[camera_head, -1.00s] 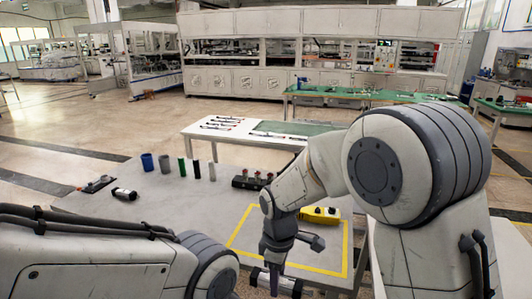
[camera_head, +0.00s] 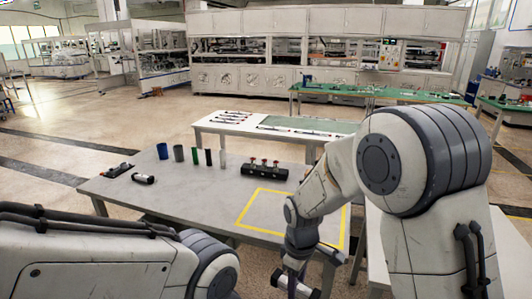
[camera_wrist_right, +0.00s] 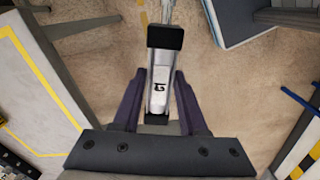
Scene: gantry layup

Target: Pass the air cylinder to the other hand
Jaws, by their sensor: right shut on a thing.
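The air cylinder (camera_wrist_right: 160,68) is silver with black end caps and a dark mark on its side. My right gripper (camera_wrist_right: 159,95) is shut on it, with one dark finger on each side in the right wrist view. A silver rod shows beyond the far cap. In the head view, the cylinder (camera_head: 304,289) is low at the bottom edge, in front of the table and clear of it, with my right gripper (camera_head: 292,284) around its middle. My left arm shows at the lower left; its gripper is out of view.
A grey table (camera_head: 185,205) carries a similar small cylinder (camera_head: 143,179), several upright tubes, a black valve block (camera_head: 264,171) and a yellow taped outline (camera_head: 243,216). A white table (camera_head: 215,125) stands behind. Floor shows beneath the held cylinder in the right wrist view.

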